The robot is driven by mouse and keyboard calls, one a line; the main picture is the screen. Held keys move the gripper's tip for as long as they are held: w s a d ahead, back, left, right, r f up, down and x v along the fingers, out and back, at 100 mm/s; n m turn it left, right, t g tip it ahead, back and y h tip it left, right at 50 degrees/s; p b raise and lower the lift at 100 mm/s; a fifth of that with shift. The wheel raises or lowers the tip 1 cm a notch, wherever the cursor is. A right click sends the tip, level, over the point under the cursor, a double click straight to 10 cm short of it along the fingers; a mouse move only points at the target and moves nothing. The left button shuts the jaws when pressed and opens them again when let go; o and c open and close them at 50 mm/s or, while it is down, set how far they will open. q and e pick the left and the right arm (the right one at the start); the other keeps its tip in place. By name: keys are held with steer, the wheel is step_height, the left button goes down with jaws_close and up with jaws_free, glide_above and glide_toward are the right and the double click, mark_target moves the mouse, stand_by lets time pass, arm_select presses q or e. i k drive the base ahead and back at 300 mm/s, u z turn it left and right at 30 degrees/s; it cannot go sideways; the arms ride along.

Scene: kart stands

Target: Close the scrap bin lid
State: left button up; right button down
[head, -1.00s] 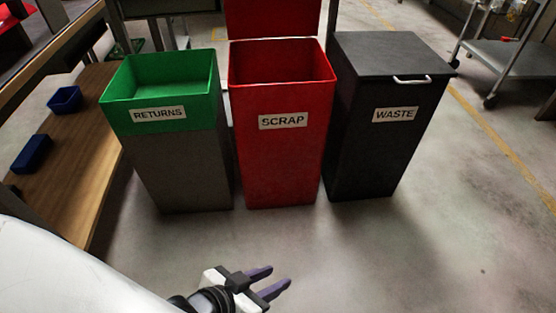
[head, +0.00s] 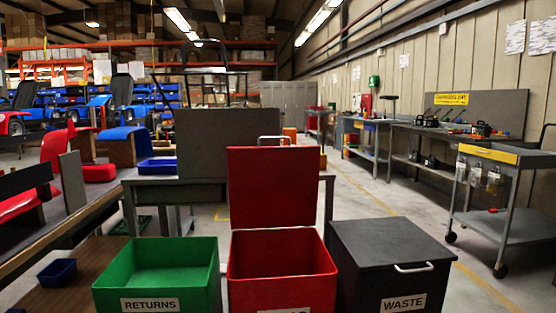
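The red scrap bin (head: 284,290) stands in the middle at the bottom of the head view, its label partly cut off by the frame edge. Its red lid (head: 272,187) stands upright at the back edge, open, with a metal handle (head: 272,140) at the top. The inside of the bin shows in part. Neither of my grippers is in the view now.
The green returns bin (head: 157,277) stands open on the left of the scrap bin. The black waste bin (head: 390,265), lid shut, stands on the right. A grey table (head: 190,193) is close behind the lid. A trolley (head: 497,222) stands at the right; floor between is clear.

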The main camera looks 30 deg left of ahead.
mark_target(270, 186)
steer(key=u, duration=0.35)
steer(key=i, duration=1.3)
steer(key=z, duration=0.35)
